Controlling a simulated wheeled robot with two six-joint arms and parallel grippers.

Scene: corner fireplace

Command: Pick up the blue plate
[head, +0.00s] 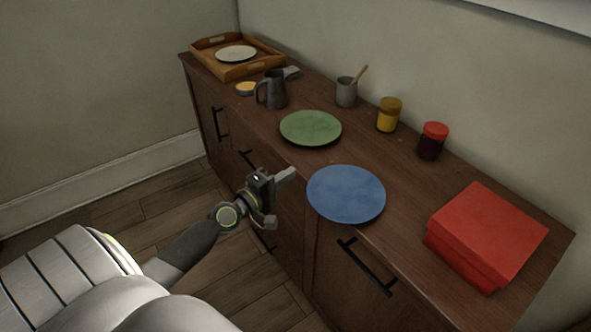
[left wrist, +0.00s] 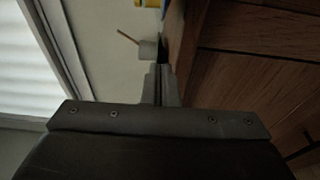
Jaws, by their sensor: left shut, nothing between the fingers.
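The blue plate (head: 346,194) lies flat near the front edge of the wooden sideboard in the head view, its near rim close to that edge. My left gripper (head: 288,174) is just left of the plate, in front of the sideboard's front edge, apart from the plate and holding nothing. In the left wrist view the fingers of the left gripper (left wrist: 161,84) are together, shut and empty. The blue plate does not show in the left wrist view. My right gripper is not in view.
The sideboard (head: 405,219) also holds a green plate (head: 311,128), a dark jug (head: 273,90), a grey cup (head: 346,93), a yellow jar (head: 389,115), a dark red jar (head: 432,141), a red box (head: 487,235) and a wooden tray (head: 240,69) with a white plate. Drawer handles (head: 366,267) stick out in front.

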